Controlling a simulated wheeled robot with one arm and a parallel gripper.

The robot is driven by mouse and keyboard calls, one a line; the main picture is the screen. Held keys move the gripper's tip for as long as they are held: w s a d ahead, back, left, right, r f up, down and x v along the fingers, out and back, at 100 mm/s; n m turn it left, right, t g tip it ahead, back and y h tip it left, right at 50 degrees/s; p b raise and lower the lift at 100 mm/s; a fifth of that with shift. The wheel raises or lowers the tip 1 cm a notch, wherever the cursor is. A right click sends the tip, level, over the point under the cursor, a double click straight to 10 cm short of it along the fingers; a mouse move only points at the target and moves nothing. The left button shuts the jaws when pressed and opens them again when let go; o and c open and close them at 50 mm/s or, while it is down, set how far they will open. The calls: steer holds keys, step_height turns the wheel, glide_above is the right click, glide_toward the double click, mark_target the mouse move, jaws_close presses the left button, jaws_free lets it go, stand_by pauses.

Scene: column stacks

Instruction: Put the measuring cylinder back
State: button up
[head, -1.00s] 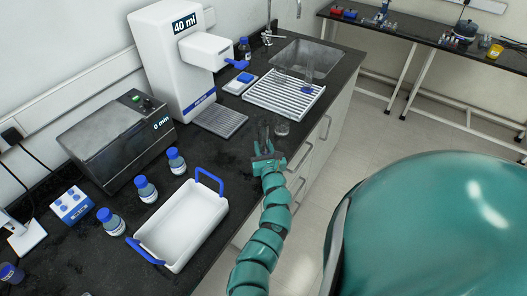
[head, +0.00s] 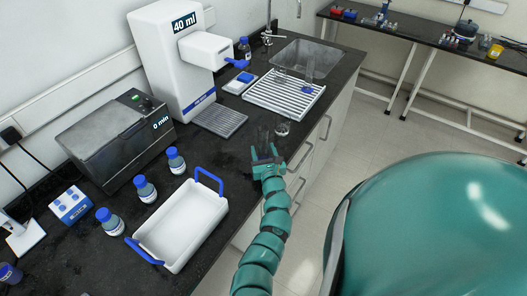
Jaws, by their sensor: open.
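My gripper (head: 265,151) is open above the dark worktop, near its front edge, its fingers pointing toward the drying rack. A small clear glass vessel (head: 283,129) stands just beyond and to the right of the fingertips, apart from them. A faint clear shape also shows just beyond the fingers; I cannot tell its outline.
A white dispenser (head: 160,50) reading 40 ml stands behind a grey grille (head: 220,121). A grey box (head: 118,140) reading 0 min, several blue-capped bottles and a white tray (head: 182,228) with blue handles are to the left. A sink (head: 305,57) lies beyond the rack.

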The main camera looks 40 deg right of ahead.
steer(key=shift+r, duration=0.25)
steer(key=shift+s+a+f, duration=0.15)
steer(key=shift+s+f, duration=0.05)
steer(key=shift+s, duration=0.1)
steer(key=b+v, duration=0.2)
steer(key=v, duration=0.7)
steer(key=shift+s+a, duration=0.2)
steer(key=shift+s, duration=0.05)
steer(key=shift+b+v, duration=0.35)
steer(key=shift+v, duration=0.55)
